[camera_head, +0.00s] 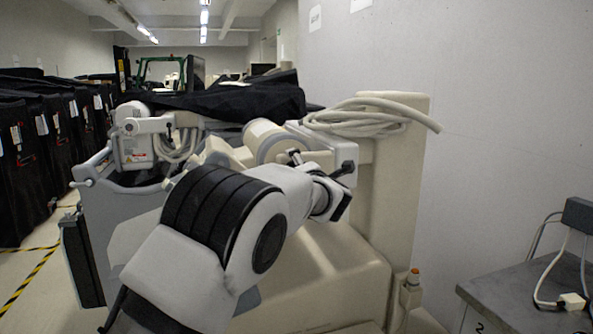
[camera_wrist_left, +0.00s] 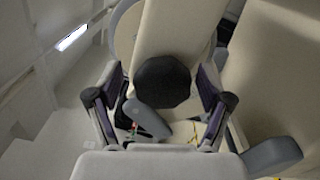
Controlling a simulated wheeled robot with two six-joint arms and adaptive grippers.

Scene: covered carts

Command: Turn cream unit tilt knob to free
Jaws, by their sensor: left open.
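The cream unit (camera_head: 390,190) stands against the wall in the head view, with a coiled pale cable on top. In the left wrist view a dark round knob (camera_wrist_left: 162,82) lies in front of a cream arm of the unit (camera_wrist_left: 180,35). I take it as the tilt knob; no markings can be read. My left gripper (camera_wrist_left: 158,98) is open, one finger on each side of the knob, with gaps visible. Whether the fingertips reach past it is unclear. In the head view my left arm crosses the middle and hides much of the unit's front. My right gripper is not in view.
A grey lever (camera_wrist_left: 150,120) sits just below the knob, and a grey rounded part (camera_wrist_left: 272,155) lies at right. A grey-white unit (camera_head: 135,145) stands at left, close to my arm. A metal table (camera_head: 530,290) is at lower right. Black-covered carts (camera_head: 25,160) line the left.

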